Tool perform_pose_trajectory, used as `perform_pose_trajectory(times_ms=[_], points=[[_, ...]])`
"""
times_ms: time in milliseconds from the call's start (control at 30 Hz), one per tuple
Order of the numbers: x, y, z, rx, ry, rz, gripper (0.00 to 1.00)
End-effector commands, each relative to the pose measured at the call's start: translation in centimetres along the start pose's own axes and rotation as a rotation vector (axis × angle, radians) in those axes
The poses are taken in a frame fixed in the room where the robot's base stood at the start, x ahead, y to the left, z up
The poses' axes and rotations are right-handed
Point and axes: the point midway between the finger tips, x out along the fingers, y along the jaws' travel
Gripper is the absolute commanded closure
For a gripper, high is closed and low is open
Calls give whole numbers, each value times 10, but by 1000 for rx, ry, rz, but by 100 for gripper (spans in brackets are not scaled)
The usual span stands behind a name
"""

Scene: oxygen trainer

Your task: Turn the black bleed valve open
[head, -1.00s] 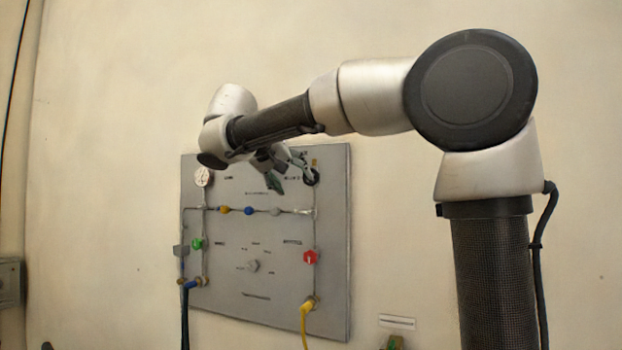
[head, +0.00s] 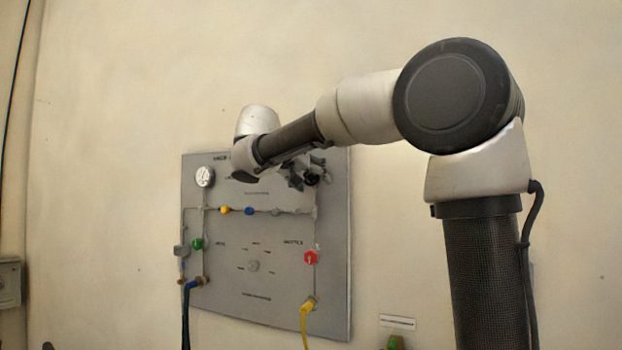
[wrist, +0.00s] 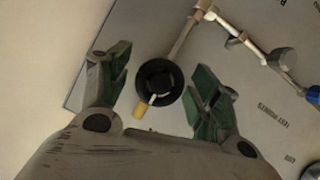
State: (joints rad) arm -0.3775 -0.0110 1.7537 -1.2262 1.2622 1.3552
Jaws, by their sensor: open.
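The black bleed valve (wrist: 160,82) is a round black knob on a pipe, with a brass stub (wrist: 140,110) at its lower left in the wrist view. In the head view the valve (head: 312,179) is at the upper right of the grey panel, partly hidden by my gripper. My gripper (wrist: 164,88) is open, with one green-padded finger on each side of the knob in the wrist picture. Clear gaps show between the fingers and the knob. Whether the fingertips reach the knob's depth I cannot tell. In the head view my gripper (head: 300,178) is just left of the valve.
The grey panel (head: 230,290) carries a white gauge (head: 204,177), a green knob (head: 198,244), a red knob (head: 311,257), and yellow (head: 225,209) and blue (head: 249,211) knobs. A yellow hose (head: 304,325) and dark hoses hang below.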

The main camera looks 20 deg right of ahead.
Motion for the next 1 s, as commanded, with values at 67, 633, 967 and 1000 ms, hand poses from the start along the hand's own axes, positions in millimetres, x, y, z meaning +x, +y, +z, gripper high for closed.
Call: perform_pose_trajectory(times_ms=[67, 633, 967, 1000], points=[[0, 0, 0, 0, 0, 0, 37], [0, 0, 0, -19, 0, 7, 84], [0, -1, 0, -179, 0, 73, 84], [0, -2, 0, -210, 1, 85, 84]])
